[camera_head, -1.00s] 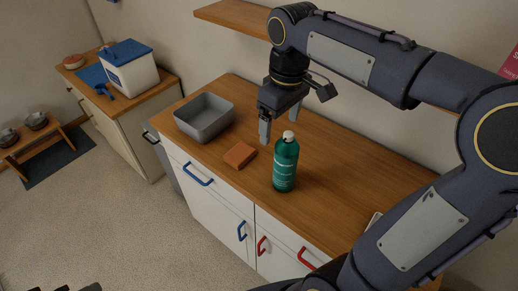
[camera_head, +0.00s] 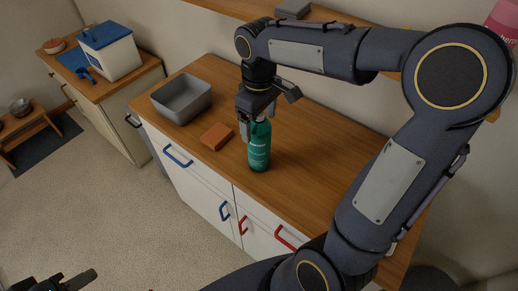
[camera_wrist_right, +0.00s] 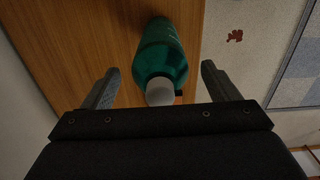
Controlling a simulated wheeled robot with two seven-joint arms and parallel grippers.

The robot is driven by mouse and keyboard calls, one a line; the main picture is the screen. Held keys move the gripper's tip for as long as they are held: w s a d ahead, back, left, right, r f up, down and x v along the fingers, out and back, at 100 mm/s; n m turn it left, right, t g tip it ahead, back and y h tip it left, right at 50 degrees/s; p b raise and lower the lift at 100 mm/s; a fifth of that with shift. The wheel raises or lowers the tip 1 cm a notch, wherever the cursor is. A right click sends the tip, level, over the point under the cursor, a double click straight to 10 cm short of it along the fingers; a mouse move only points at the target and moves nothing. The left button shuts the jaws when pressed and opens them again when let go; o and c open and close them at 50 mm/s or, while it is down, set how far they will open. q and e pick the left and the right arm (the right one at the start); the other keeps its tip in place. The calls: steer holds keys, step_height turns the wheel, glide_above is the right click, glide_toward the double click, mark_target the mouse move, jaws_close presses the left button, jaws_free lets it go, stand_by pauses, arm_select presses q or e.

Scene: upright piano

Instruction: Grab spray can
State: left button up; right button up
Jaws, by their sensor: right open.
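The spray can is a green bottle (camera_head: 260,148) with a white top, upright on the wooden counter near its front edge. My right gripper (camera_head: 255,128) is at its upper part in the head view and hides its top. In the right wrist view the can (camera_wrist_right: 160,55) lies between the two spread fingers of the right gripper (camera_wrist_right: 160,88), its white cap (camera_wrist_right: 160,92) toward the palm. The fingers stand apart from it on both sides. My left gripper (camera_head: 70,283) shows only partly at the bottom left; its jaw state is unclear.
An orange-brown block (camera_head: 217,136) lies left of the can. A grey bin (camera_head: 182,98) stands behind it on the counter (camera_head: 310,170). A white box with a blue lid (camera_head: 109,50) is on another cabinet. A wall shelf (camera_head: 225,10) runs above the counter.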

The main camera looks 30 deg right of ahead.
jaws_close()
steer(key=shift+r, duration=0.1)
stand_by(0.3)
